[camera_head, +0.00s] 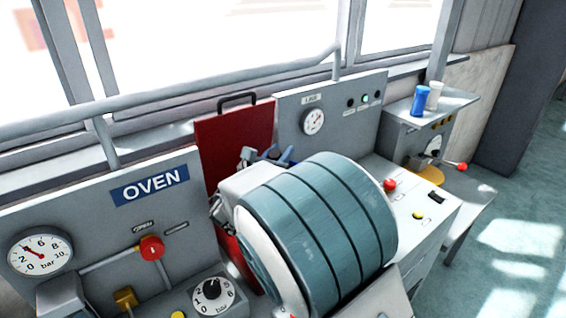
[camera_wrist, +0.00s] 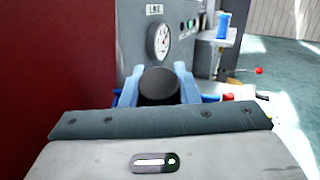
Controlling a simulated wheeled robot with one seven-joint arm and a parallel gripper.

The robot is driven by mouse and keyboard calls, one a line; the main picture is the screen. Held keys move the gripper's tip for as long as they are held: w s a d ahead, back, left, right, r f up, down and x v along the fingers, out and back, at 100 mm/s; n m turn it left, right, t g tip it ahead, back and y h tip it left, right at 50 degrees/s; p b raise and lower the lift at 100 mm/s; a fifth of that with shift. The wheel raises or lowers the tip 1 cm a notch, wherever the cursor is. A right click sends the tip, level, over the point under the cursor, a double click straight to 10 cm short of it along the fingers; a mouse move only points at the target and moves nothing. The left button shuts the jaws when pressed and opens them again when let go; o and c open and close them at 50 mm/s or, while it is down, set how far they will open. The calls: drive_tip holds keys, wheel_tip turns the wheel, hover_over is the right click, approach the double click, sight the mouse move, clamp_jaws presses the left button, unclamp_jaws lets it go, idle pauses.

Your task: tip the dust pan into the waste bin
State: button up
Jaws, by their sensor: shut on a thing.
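My gripper (camera_wrist: 158,70) has pale blue fingers and is shut on a dark, round-ended thing (camera_wrist: 158,86) in the wrist view. I see this thing nearly end-on, so I cannot tell whether it is the dust pan's handle. In the head view my gripper (camera_head: 272,156) is mostly hidden behind my large teal arm link, in front of the back panels. Neither a pan's tray nor the waste bin can be made out in either view.
A red panel (camera_head: 235,140) with a dark handle stands close behind my arm. The OVEN panel (camera_head: 130,230) is at left; the gauge panel (camera_head: 335,100) is behind. Blue and white cups (camera_head: 426,97) stand on a shelf at right. The floor (camera_head: 530,200) at far right is clear.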

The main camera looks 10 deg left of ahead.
drive_tip(key=shift+s+a+f+n+t+h+b, duration=0.15)
drive_tip(key=shift+s+a+t+b, duration=0.1)
drive_tip(key=shift+s+t+b, duration=0.6)
drive_tip(key=shift+s+a+r+n+t+h+b, duration=0.1)
drive_tip(key=shift+s+a+t+b, duration=0.35)
drive_tip(key=shift+b, duration=0.65)
drive_tip(key=shift+s+a+f+n+t+h+b, duration=0.1)
drive_tip(key=shift+s+n+t+b, duration=0.05)
drive_tip(key=shift+s+t+b, duration=0.75)
drive_tip(key=shift+s+a+r+n+t+b, duration=0.15)
drive_tip(key=shift+s+a+t+b, duration=0.05)
drive_tip(key=shift+s+t+b, duration=0.25)
drive_tip(key=shift+s+a+r+n+t+b, duration=0.1)
drive_tip(key=shift+s+a+n+t+b, duration=0.1)
drive_tip(key=shift+s+t, duration=0.25)
drive_tip(key=shift+w+d, duration=0.1)
